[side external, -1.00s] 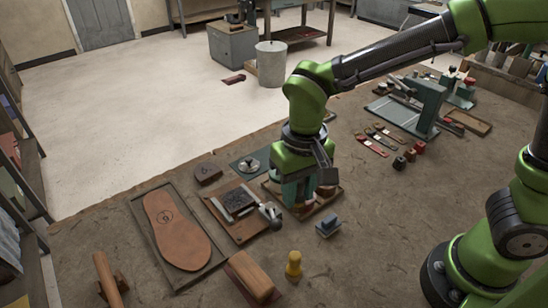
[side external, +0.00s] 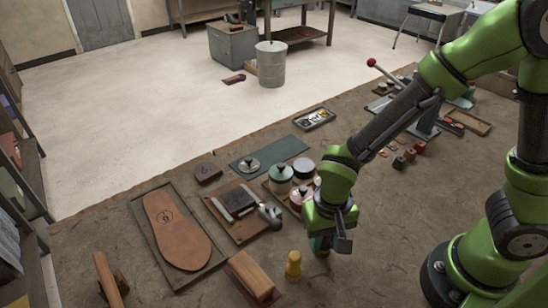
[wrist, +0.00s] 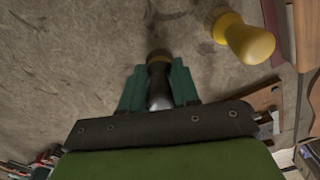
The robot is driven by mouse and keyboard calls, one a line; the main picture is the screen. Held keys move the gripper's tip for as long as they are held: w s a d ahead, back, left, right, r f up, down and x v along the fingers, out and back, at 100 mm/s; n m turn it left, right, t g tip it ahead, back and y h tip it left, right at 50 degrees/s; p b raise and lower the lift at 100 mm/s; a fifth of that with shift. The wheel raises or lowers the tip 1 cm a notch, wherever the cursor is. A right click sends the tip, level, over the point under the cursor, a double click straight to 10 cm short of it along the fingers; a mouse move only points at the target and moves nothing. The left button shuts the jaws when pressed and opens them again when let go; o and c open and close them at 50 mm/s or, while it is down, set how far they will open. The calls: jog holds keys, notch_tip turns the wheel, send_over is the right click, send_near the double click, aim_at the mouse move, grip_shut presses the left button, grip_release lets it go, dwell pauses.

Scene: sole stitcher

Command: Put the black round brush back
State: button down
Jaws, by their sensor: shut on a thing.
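The black round brush (wrist: 160,88) shows in the wrist view as a dark, rounded piece with a yellowish band at its far end. My gripper (wrist: 157,78) has its two teal fingers shut on it. In the side view my gripper (side external: 320,243) is low over the bench, in front of the tray of tins. The brush is mostly hidden by the gripper there, and I cannot tell whether it touches the bench. A yellow round brush (side external: 293,265) stands upright just left of my gripper; it also shows in the wrist view (wrist: 248,40).
A wooden tray with round tins (side external: 281,173) lies behind my gripper. A wooden block brush (side external: 250,276), a framed leather sole (side external: 176,230) and a tool board (side external: 222,222) lie to the left. The bench right of my gripper is bare up to my base.

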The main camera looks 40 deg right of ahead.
jog(key=shift+f, duration=0.15)
jog(key=c, duration=0.8)
grip_release()
notch_tip(320, 180, up, 12)
jog(key=shift+f, duration=0.1)
jog(key=d+r+t, duration=0.2)
jog(key=d+r, duration=0.1)
jog(key=d, duration=0.1)
jog(key=d+r+t+y, duration=0.1)
jog(key=d+r+t, duration=0.1)
jog(key=d+r, duration=0.2)
jog(key=d+r+t+y, duration=0.1)
jog(key=d+r+t, duration=0.2)
jog(key=d+r, duration=0.1)
jog(key=shift+s+d+n, duration=0.4)
